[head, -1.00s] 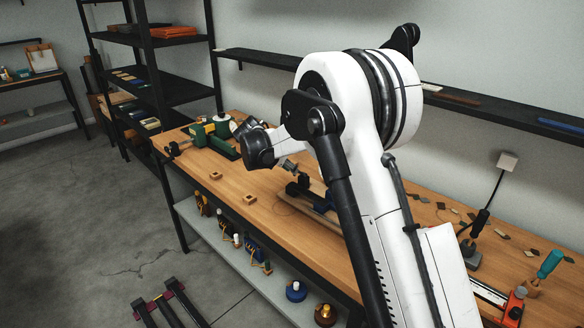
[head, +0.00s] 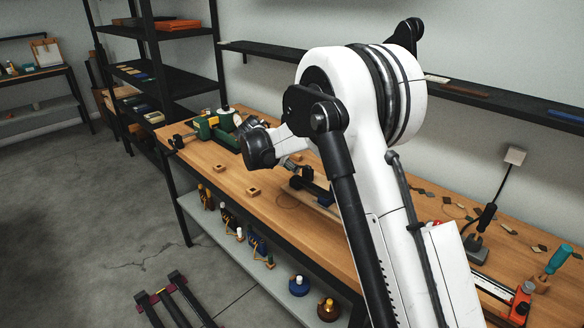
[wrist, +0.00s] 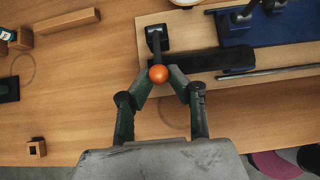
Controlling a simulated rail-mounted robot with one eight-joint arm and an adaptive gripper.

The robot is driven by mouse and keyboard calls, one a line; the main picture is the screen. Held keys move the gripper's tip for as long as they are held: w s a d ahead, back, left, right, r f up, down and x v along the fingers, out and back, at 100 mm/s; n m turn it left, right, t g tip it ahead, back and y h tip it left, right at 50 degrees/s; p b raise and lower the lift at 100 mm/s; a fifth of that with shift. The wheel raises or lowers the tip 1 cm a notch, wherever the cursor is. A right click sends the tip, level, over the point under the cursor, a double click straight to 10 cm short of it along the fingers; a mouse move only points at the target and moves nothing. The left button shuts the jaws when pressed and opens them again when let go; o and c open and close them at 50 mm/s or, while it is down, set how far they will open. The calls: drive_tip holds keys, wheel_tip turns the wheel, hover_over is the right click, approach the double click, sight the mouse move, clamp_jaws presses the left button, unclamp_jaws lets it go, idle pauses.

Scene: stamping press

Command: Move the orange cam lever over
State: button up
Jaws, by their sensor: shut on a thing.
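The cam lever shows in the wrist view as an orange ball knob (wrist: 158,74) on a dark arm (wrist: 156,42) that runs up to a black block on a pale board (wrist: 182,20). My gripper (wrist: 159,78) is shut on the orange knob, one finger on each side of it. In the head view my white arm stands in front of the press, and the knob and fingertips are hidden or too small to tell.
A long black bar (wrist: 205,61) lies just right of the knob, with a metal rod (wrist: 270,72) and a blue base (wrist: 250,30) beyond. A wooden block (wrist: 66,21) and a small square wooden piece (wrist: 37,148) lie on the bench at left. The bench front is mostly clear.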

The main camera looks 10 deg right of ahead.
drive_tip(key=shift+a+f, duration=0.1)
drive_tip(key=shift+s+a+f+b, duration=0.2)
drive_tip(key=shift+f+b, duration=0.25)
drive_tip(key=shift+f, duration=0.15)
drive_tip(key=shift+s+a+f+b, duration=0.1)
drive_tip(key=shift+a+f+b, duration=0.05)
drive_tip(key=shift+f+b, duration=0.35)
clamp_jaws()
drive_tip(key=o, duration=0.9)
unclamp_jaws()
drive_tip(key=shift+r, duration=0.1)
